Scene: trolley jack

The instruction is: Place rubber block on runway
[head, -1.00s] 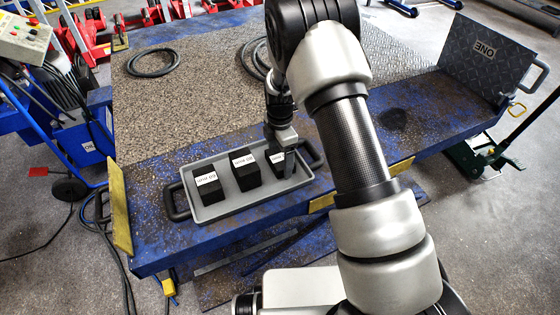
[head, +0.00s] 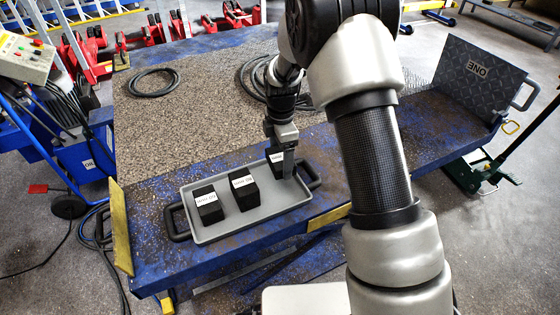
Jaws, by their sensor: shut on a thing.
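My gripper (head: 283,162) points down at the right end of a grey tray (head: 255,219). It is shut on a black rubber block (head: 275,168) with a white label, partly hidden by the fingers. This block sits higher in the picture than the line of the other two and seems raised off the tray floor. Two similar labelled blocks, one at the left (head: 208,206) and one in the middle (head: 243,190), stand in the tray. No surface is marked as the runway; a speckled grey deck (head: 190,125) lies behind the tray.
The tray has black end handles and sits on a worn blue frame (head: 165,205). Black hose coils lie on the deck, one at the left (head: 153,81). My arm hides part of the deck.

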